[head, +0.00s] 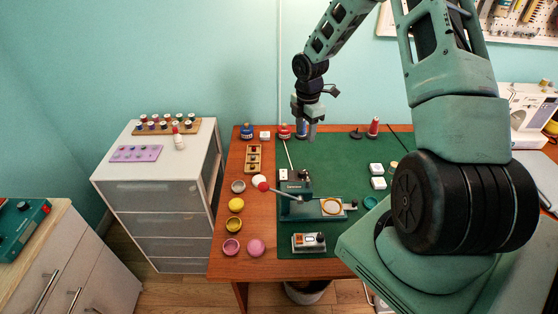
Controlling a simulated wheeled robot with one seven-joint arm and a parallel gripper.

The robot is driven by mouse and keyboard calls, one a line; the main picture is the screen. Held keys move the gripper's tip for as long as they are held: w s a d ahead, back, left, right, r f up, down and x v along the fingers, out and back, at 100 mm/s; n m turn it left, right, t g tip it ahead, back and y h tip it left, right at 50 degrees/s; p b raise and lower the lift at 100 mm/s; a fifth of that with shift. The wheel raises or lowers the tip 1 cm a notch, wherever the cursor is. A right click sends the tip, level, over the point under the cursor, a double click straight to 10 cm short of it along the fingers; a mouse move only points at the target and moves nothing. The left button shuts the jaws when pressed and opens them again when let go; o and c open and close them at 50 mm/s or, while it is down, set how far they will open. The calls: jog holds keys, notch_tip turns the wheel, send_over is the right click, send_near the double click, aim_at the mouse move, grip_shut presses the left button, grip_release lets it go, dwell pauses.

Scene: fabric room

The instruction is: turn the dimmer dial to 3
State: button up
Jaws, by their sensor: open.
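A small grey-white control box (308,248) sits near the front edge of the green mat. It has a dark round knob (319,238), which looks like the dimmer dial, and an orange part beside it. The dial's numbers and pointer are too small to read. My gripper (307,128) hangs from the arm over the back of the mat, fingers down. It is open, with nothing seen between the fingers. It is well behind and above the control box, apart from it.
A green lever press (298,207) stands just behind the control box, its red-knobbed handle reaching left. Pink, yellow and grey round containers line the wooden table's left edge (218,262). Spools and bottles stand at the back. The green mat (340,160) has free room in the middle.

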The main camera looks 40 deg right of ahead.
aim_at(302, 171)
jog(key=f+p, duration=0.1)
jog(key=f, duration=0.5)
jog(key=f+p, duration=0.1)
jog(key=f, duration=0.4)
jog(key=f+p, duration=0.1)
jog(key=f, duration=0.5)
jog(key=shift+w+d+f+p, duration=0.15)
jog(key=shift+d+f+p, duration=0.15)
jog(key=shift+f+p, duration=0.05)
jog(key=c, duration=1)
